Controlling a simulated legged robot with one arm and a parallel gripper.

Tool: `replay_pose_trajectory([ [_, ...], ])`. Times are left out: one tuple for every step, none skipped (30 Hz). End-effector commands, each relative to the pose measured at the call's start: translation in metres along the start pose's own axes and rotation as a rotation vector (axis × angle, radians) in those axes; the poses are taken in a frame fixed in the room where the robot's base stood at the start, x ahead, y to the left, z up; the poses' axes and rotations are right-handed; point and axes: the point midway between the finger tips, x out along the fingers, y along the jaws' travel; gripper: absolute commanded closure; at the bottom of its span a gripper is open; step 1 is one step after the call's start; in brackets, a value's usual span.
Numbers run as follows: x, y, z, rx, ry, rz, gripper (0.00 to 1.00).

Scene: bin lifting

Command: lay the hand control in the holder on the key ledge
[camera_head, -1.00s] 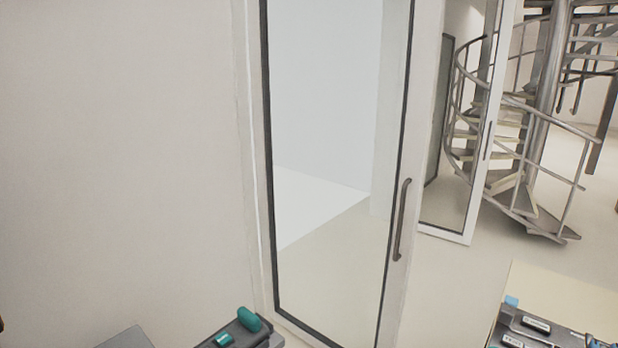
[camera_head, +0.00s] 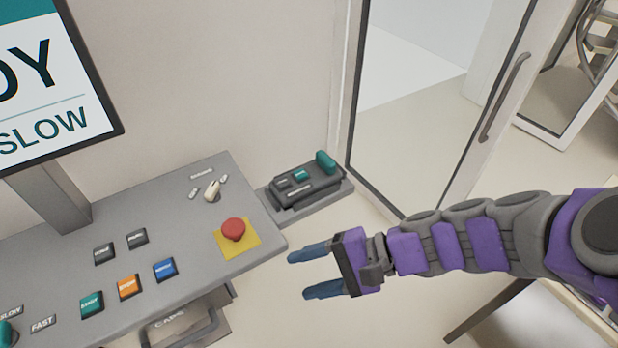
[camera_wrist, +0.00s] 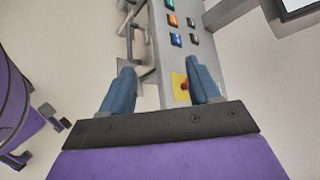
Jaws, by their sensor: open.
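A dark grey hand-held unit with small buttons and a teal end (camera_head: 305,180) lies on a small grey ledge (camera_head: 345,190) at the right end of the console. I take it for the hand control. I cannot make out a separate holder under it. My gripper (camera_head: 296,272), with two blue fingers, is open and empty. In the head view it appears below the unit, near the console's right front corner, and apart from the unit. In the wrist view the open fingers (camera_wrist: 162,82) frame part of the console, and the unit is not seen.
The grey console (camera_head: 185,255) carries a red stop button (camera_head: 233,230) on a yellow plate, a small pale lever (camera_head: 212,190) and several coloured buttons. A screen (camera_head: 45,75) stands at its left. A glass door (camera_head: 430,90) is behind the ledge. Floor shows between ledge and arm.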

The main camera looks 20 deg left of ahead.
Motion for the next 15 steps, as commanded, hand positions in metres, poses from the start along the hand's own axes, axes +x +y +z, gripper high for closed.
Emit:
replay_pose_trajectory([
  [0.002,-0.014,-0.011,0.051,-0.020,-0.086,0.38],
  [0.002,-0.023,-0.018,0.077,-0.025,-0.135,0.38],
  [0.001,-0.034,-0.029,0.115,-0.032,-0.200,0.38],
  [0.000,-0.042,-0.037,0.146,-0.037,-0.250,0.38],
  [-0.002,-0.050,-0.045,0.177,-0.039,-0.298,0.38],
  [-0.004,-0.058,-0.058,0.221,-0.043,-0.361,0.38],
  [-0.007,-0.065,-0.067,0.255,-0.045,-0.409,0.38],
  [-0.010,-0.070,-0.077,0.289,-0.044,-0.455,0.38],
  [-0.015,-0.076,-0.092,0.339,-0.044,-0.519,0.38],
  [-0.018,-0.080,-0.104,0.377,-0.043,-0.565,0.38],
  [-0.022,-0.083,-0.116,0.414,-0.040,-0.608,0.38],
  [-0.028,-0.085,-0.133,0.468,-0.034,-0.669,0.38],
  [-0.033,-0.085,-0.146,0.511,-0.029,-0.712,0.38],
  [-0.037,-0.085,-0.160,0.552,-0.022,-0.754,0.38],
  [-0.043,-0.083,-0.178,0.609,-0.011,-0.810,0.38],
])
